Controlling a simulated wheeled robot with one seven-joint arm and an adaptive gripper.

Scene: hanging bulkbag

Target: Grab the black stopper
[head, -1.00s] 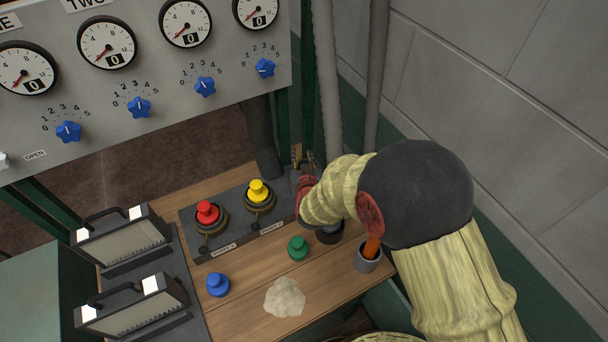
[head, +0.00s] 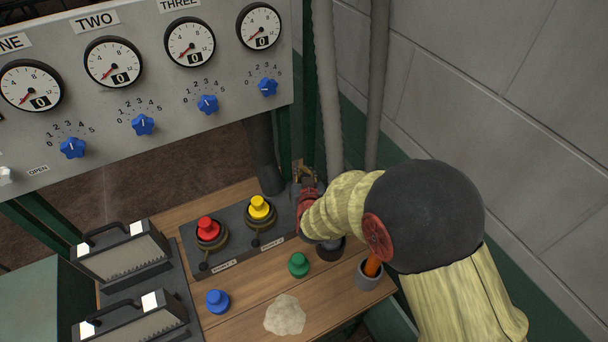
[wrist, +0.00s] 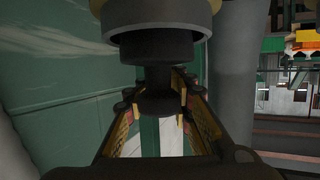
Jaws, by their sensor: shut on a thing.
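The black stopper (wrist: 157,72) shows in the wrist view as a dark knob with a narrower neck, between the fingers of my gripper (wrist: 157,108). My gripper is shut on it. The stopper's wide part meets a grey round collar (wrist: 158,45); I cannot tell if it is seated in it or apart. In the head view my gripper (head: 305,172) is at the back right end of the dark stopper panel (head: 228,252), and my arm hides the black stopper there. A red stopper (head: 207,229) and a yellow stopper (head: 259,208) sit on the panel.
A green stopper (head: 299,264) and a blue stopper (head: 217,301) stand on the wooden table (head: 250,305) near a pale lump (head: 285,315). A grey cup with an orange handle (head: 369,277) is at the right edge. Vertical pipes (head: 327,90) and a gauge panel (head: 150,105) stand behind.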

